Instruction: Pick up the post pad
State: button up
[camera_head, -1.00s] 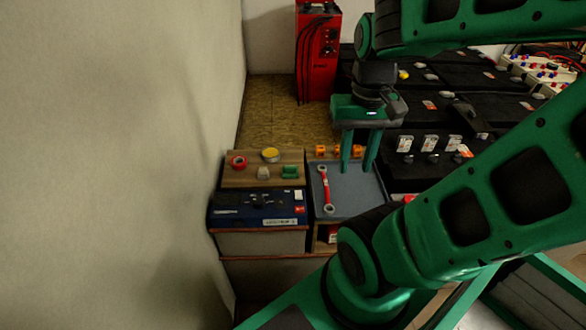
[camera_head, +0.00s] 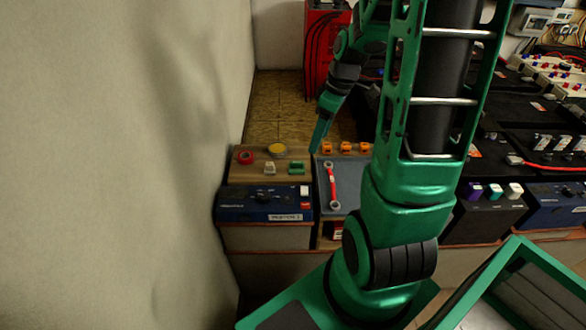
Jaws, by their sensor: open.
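Small items lie on the wooden board (camera_head: 240,171) at the far left of the bench: a red ring (camera_head: 245,157), a yellow round piece (camera_head: 278,150), a pale small block (camera_head: 269,168) and a green piece (camera_head: 297,167). None is clearly marked as the post pad, so I cannot tell which it is. My gripper (camera_head: 316,148) points down near the board's right edge, just right of the yellow and green pieces. It is open and empty. Its fingers overlap in this view, so its height above the surface is unclear.
A red charger (camera_head: 322,45) stands behind; a wall closes the left.

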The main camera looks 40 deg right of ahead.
jog(key=w+d+f+n+t+y, duration=0.1)
jog(key=w+d+f+n+y, duration=0.1)
jog(key=w+f+n, duration=0.4)
jog(key=m, duration=0.1)
send_over(297, 161)
jog(key=s, duration=0.1)
jog(key=f, duration=0.6)
jog(key=shift+d, duration=0.4)
jog(key=shift+d+x, duration=0.2)
jog(key=shift+x, duration=1.15)
jog(key=shift+d+x, duration=0.2)
jog(key=shift+x, duration=1.1)
jog(key=shift+f, duration=0.1)
jog(key=shift+c, duration=0.6)
jog(key=c, duration=1)
